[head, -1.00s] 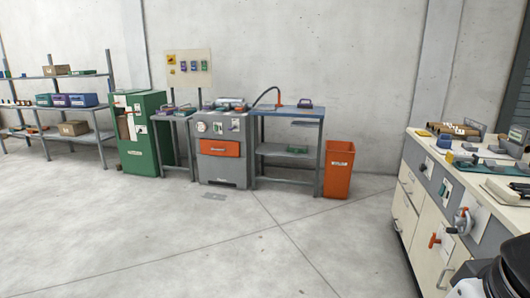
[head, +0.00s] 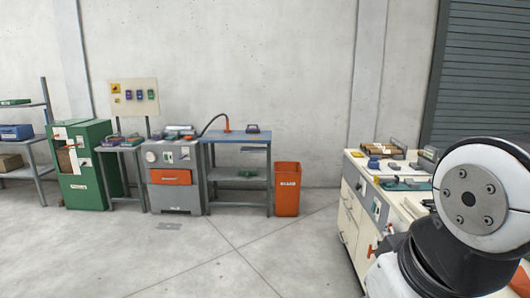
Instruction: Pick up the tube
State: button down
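I cannot make out a tube for certain in the head view. The cream and grey workbench (head: 351,205) at the right carries a brown rack (head: 383,150) and several small parts, too small to tell apart. My white and black arm covers the right part of this bench. My gripper is not in the picture.
Along the back wall stand a green cabinet (head: 88,190), a grey machine with an orange drawer (head: 172,177), a blue-topped table (head: 237,137) and an orange bin (head: 287,190). A shelf (head: 25,143) is at the left. The floor (head: 240,260) in front is clear.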

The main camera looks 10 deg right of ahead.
aim_at(383, 152)
jog(key=z, duration=1.4)
jog(key=i+j+u, duration=0.4)
jog(key=j, duration=0.15)
jog(key=i+j+u, duration=0.65)
jog(key=i, duration=0.75)
jog(key=i+j+u, duration=0.2)
jog(key=i, duration=0.75)
jog(key=i+z, duration=0.25)
jog(key=i, duration=0.35)
jog(key=i+j+z, duration=0.2)
jog(key=i, duration=0.4)
jog(key=i+j+z, duration=0.1)
jog(key=i+z, duration=0.15)
jog(key=i, duration=0.35)
jog(key=i+z, duration=0.35)
jog(key=z, duration=0.15)
jog(key=i+j+z, duration=0.2)
jog(key=z, duration=0.3)
jog(key=i+j+z, duration=0.3)
jog(key=z, duration=0.2)
jog(key=i+j+z, duration=0.3)
jog(key=z, duration=0.2)
jog(key=j, duration=0.1)
